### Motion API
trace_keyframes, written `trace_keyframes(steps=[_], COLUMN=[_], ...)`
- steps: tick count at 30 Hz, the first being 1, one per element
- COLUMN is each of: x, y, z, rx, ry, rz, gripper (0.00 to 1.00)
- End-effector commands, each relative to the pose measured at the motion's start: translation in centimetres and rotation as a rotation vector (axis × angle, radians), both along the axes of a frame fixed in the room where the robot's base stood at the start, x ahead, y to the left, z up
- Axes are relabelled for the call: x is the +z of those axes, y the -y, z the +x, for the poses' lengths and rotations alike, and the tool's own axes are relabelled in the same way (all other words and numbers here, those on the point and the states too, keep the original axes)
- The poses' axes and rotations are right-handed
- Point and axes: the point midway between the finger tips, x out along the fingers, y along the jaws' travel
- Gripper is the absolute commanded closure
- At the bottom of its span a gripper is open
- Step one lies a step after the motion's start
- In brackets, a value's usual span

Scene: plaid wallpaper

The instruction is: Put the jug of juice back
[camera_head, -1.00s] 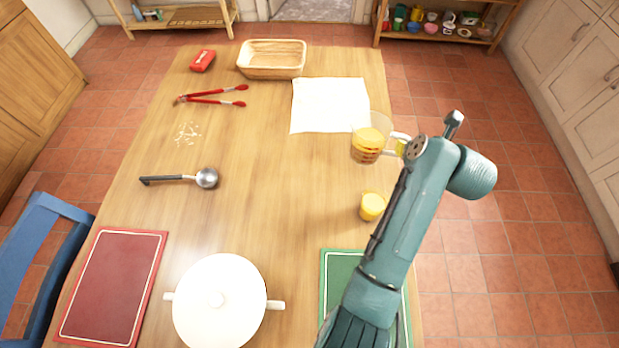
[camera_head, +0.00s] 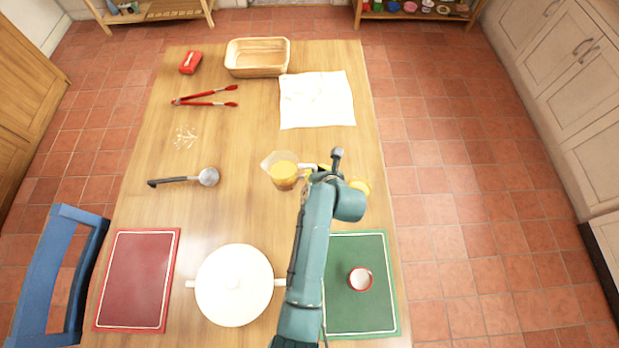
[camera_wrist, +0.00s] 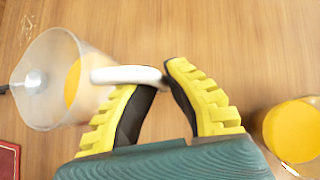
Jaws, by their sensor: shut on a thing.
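The jug of juice (camera_head: 284,174) is clear with orange-yellow juice inside and a white handle. In the head view it is above or on the middle of the table, left of my arm. In the wrist view the jug (camera_wrist: 52,80) is at the left, looking down into its mouth. My gripper (camera_wrist: 150,82), with yellow ridged fingers, is shut on the jug's white handle (camera_wrist: 125,75). In the head view my gripper (camera_head: 318,171) is partly hidden by my arm. I cannot tell whether the jug's base touches the table.
A glass of juice (camera_head: 358,187) stands right of my gripper, partly behind my arm. A white cloth (camera_head: 316,99) lies beyond. A ladle (camera_head: 190,178), red tongs (camera_head: 205,99), crumbs (camera_head: 184,137), a basket (camera_head: 257,72), white pot (camera_head: 234,285), and red-rimmed cup (camera_head: 360,279) are also on the table.

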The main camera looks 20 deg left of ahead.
Motion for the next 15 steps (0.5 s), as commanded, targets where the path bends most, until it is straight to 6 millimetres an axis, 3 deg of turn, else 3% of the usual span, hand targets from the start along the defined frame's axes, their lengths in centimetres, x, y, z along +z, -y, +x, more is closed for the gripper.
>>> trace_keyframes(steps=[9, 15], x=[-4.0, -3.9], y=[0.0, 0.0], z=[0.2, 0.2], rx=[-0.001, -0.001], ry=[0.005, 0.007], rz=[0.002, 0.002], gripper=[1.0, 1.0])
